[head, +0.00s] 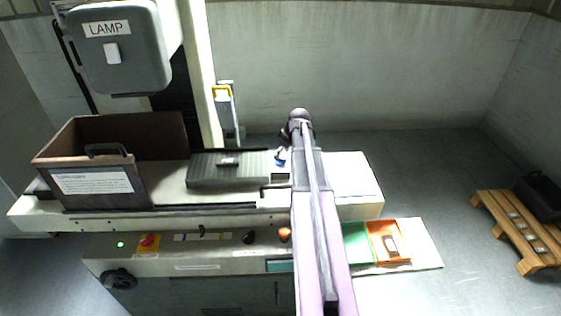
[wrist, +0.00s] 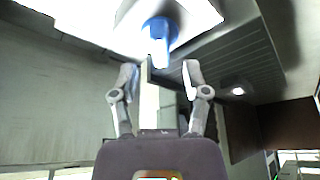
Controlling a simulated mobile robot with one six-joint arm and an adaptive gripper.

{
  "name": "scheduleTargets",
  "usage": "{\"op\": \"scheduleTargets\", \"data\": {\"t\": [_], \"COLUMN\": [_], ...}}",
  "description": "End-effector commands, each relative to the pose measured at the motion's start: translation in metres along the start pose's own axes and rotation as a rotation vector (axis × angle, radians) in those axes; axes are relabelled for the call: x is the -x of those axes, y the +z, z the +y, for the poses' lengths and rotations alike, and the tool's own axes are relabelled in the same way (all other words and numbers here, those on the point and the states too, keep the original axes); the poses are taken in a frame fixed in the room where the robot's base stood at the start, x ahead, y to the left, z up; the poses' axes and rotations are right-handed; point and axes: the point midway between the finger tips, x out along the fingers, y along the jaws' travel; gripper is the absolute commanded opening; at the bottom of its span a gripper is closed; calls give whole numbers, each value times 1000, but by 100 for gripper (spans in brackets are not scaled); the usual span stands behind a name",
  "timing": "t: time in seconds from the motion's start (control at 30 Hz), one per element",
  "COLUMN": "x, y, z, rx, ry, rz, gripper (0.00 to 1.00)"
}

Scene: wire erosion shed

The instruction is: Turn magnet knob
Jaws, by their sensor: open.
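A blue knob (head: 280,157) with a projecting lever sits at the right end of the grey ribbed block (head: 228,176) on the machine's bed. In the wrist view the blue knob (wrist: 160,30) is just beyond my fingertips, its lever lying between the lines of the two fingers. My gripper (wrist: 161,76) is open and empty, with a visible gap to the knob. In the head view my arm reaches over the bed and my gripper (head: 284,136) is small and partly hidden by the wrist.
A brown bin (head: 95,185) stands left on the bed, below the lamp box (head: 120,50). A column rises behind the block. The front panel has a red switch (head: 149,243) and an orange knob (head: 285,234). Green and orange trays (head: 388,242) lie right. Open floor extends beyond.

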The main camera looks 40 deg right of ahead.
Motion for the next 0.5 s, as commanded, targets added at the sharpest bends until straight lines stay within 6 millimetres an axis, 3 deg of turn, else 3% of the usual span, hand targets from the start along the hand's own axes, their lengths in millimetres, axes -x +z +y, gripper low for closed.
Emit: {"op": "scheduleTargets", "data": {"t": [0.2,0.5], "x": [-21,-33], "y": [1,0], "z": [0,0], "rx": [1,0], "ry": [0,0], "rz": [0,0], "gripper": [60,60]}}
